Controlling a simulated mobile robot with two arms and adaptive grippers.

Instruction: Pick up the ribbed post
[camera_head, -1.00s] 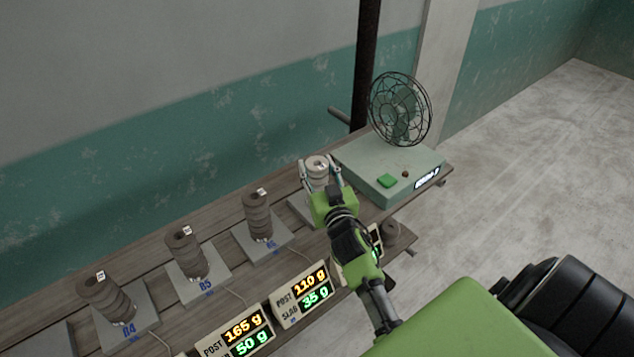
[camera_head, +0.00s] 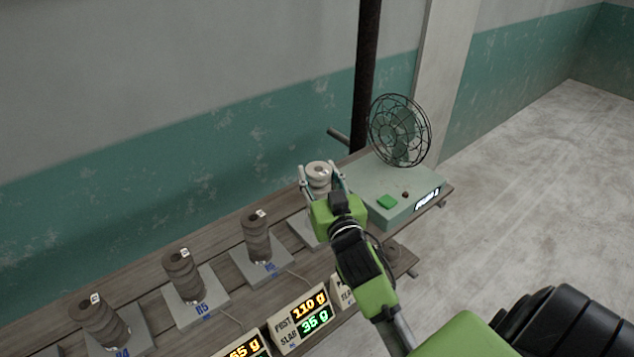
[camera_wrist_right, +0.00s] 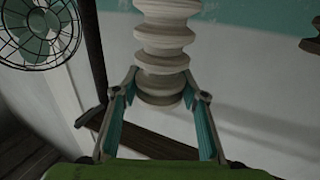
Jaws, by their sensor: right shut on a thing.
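A pale ribbed post (camera_head: 318,176) is between the fingers of my right gripper (camera_head: 321,180), above the bench by the fan unit. In the right wrist view the post (camera_wrist_right: 164,50) stands upright and the teal-padded fingers of the gripper (camera_wrist_right: 161,100) close on its lower end. Three darker ribbed posts stand on grey slabs to the left: one (camera_head: 256,237), a second (camera_head: 183,275) on the slab marked R5, and a third (camera_head: 98,322) on the slab marked R4. My left gripper is not in view.
A green fan unit (camera_head: 400,205) with a wire-caged fan (camera_head: 399,130) stands right of my gripper. Displays reading post and slab weights, one showing 110 g (camera_head: 302,320), line the bench front. A dark vertical pole (camera_head: 366,75) rises behind the bench.

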